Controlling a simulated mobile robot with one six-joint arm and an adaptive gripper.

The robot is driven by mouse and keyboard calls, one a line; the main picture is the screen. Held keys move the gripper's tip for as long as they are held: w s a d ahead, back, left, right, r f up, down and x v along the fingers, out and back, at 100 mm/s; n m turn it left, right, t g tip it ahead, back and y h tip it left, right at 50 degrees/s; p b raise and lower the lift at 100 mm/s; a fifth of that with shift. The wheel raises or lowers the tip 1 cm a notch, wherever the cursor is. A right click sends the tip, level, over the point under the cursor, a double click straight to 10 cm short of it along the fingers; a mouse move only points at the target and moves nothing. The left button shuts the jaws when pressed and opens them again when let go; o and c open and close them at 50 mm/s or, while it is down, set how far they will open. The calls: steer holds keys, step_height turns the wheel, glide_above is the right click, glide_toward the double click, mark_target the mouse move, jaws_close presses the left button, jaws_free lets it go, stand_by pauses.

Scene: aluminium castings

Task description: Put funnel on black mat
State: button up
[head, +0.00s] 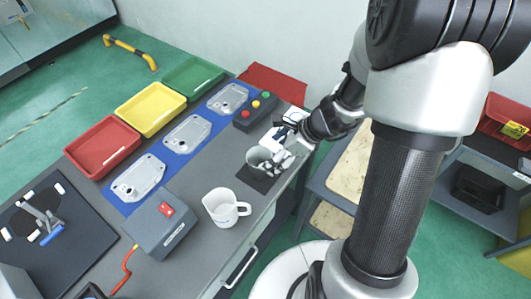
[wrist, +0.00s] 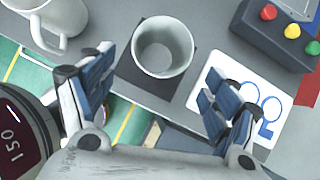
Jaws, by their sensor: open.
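The funnel (head: 259,157) is a light grey, round, open vessel with a wide rim. It stands upright on the small black mat (head: 254,181), near the bench's front edge. In the wrist view the funnel (wrist: 163,47) opens towards the camera, with the dark mat (wrist: 160,89) showing around it; its underside is hidden. My gripper (head: 281,160) is close beside the funnel in the head view. In the wrist view my gripper (wrist: 160,66) is open and empty, its fingers spread wide to either side, apart from the funnel.
A white jug (head: 222,208) stands left of the mat. A button box (head: 254,111) and a white card with blue rings (wrist: 238,96) lie on the other side. Castings on a blue mat (head: 165,155) and red, yellow and green trays (head: 150,108) line the back.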

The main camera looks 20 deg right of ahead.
steer(key=s+a+r+n+h, duration=0.1)
steer(key=s+a+r+n, duration=0.25)
steer(key=r+n, duration=0.3)
steer(key=s+a+r+n, duration=0.2)
steer(key=s+r+n, duration=0.2)
steer(key=r+n, duration=0.3)
steer(key=s+d+r+n+h, duration=0.1)
steer(key=s+r+n+h, duration=0.3)
steer(key=s+r+n, duration=0.4)
steer(key=shift+s+d+n+t+p, duration=0.3)
steer(key=shift+s+d+n+p, duration=0.15)
steer(key=shift+s+n, duration=1.35)
steer(key=shift+w+n, duration=0.25)
steer(key=shift+w, duration=0.1)
